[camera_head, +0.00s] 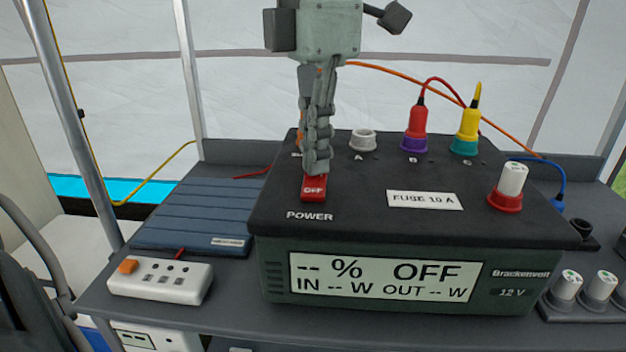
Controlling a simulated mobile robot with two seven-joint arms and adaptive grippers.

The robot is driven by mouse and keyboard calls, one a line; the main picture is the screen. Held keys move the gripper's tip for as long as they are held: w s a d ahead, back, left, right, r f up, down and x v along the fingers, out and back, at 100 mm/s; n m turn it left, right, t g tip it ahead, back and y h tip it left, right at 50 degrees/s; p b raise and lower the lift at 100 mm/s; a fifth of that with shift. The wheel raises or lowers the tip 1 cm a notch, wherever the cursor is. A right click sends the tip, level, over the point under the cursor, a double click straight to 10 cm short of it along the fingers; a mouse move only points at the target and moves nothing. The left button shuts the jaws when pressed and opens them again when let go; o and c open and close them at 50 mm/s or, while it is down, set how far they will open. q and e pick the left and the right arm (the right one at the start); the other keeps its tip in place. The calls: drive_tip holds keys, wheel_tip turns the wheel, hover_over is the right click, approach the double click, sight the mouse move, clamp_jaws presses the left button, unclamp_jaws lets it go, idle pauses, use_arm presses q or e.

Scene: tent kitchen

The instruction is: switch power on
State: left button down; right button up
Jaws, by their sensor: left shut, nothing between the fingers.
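The power station (340,223), a dark box labelled Brackenvolt 12 V, stands on the grey table. Its front display (385,278) reads "-- %" and "OFF", with dashes for IN and OUT. The red power switch (314,188), marked OFF, is on its top above the word POWER. My left gripper (316,168) points down with its fingers shut and empty. Its tips are right at the back edge of the switch and hide that part; I cannot tell whether they touch it. My right gripper is not in view.
On the box top are an empty white socket (363,140), a red plug (417,120), a yellow plug (468,123) and a white fuse in a red holder (512,179). A power strip (160,281) and a folded blue panel (193,215) lie left. Several spare fuses (567,285) stand right.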

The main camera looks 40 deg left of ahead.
use_arm(q)
drive_tip(key=shift+f, duration=0.35)
drive_tip(key=shift+r, duration=0.15)
wheel_tip(320, 180, up, 7)
drive_tip(key=p, duration=0.5)
idle(0.3)
idle(0.5)
